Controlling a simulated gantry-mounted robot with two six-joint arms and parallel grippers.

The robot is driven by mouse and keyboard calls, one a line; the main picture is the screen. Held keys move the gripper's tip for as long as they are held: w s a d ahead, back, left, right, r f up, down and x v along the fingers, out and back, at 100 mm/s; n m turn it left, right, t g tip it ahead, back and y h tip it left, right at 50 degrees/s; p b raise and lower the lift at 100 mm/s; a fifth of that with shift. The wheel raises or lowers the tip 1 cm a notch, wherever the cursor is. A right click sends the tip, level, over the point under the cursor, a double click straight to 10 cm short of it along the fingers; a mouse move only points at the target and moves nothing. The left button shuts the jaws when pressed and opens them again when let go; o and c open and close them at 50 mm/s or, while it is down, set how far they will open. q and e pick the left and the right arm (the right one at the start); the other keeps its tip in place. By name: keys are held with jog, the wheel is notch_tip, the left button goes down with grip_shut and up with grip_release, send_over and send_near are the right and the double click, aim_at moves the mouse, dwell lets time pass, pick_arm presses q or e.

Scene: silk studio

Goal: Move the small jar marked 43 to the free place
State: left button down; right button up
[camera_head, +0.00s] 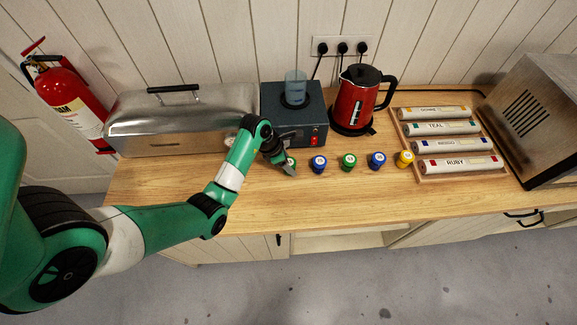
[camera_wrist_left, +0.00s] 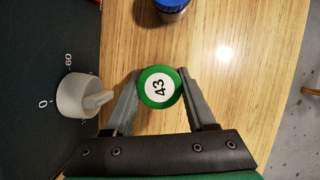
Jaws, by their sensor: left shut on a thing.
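The small jar marked 43 (camera_wrist_left: 160,88) has a green lid with a white label and stands between the fingers of my left gripper (camera_wrist_left: 159,74), which is shut on it. In the head view, my left gripper (camera_head: 286,166) is at the left end of a row of jars and largely hides this one. To its right in the row are a blue-lidded jar (camera_head: 318,164), a green-lidded jar (camera_head: 348,161), another blue-lidded jar (camera_head: 376,161) and a yellow-lidded jar (camera_head: 404,158). The nearest blue-lidded jar also shows in the left wrist view (camera_wrist_left: 172,8). My right gripper is not in view.
A dark heater box (camera_head: 275,107) bearing a beaker (camera_head: 295,88) stands close behind my gripper. A red kettle (camera_head: 355,100), a steel steamer (camera_head: 180,118) and a wooden rack (camera_head: 462,177) of labelled rolls line the counter. The counter's front strip (camera_head: 330,200) is clear.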

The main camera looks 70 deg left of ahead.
pick_arm(q)
jog(key=shift+f, duration=0.15)
jog(key=c, duration=0.5)
grip_release()
jog(key=shift+r, duration=0.4)
jog(key=p+v, duration=0.5)
jog(key=v, duration=0.6)
jog(key=shift+s+r, duration=0.2)
jog(key=shift+r, duration=0.1)
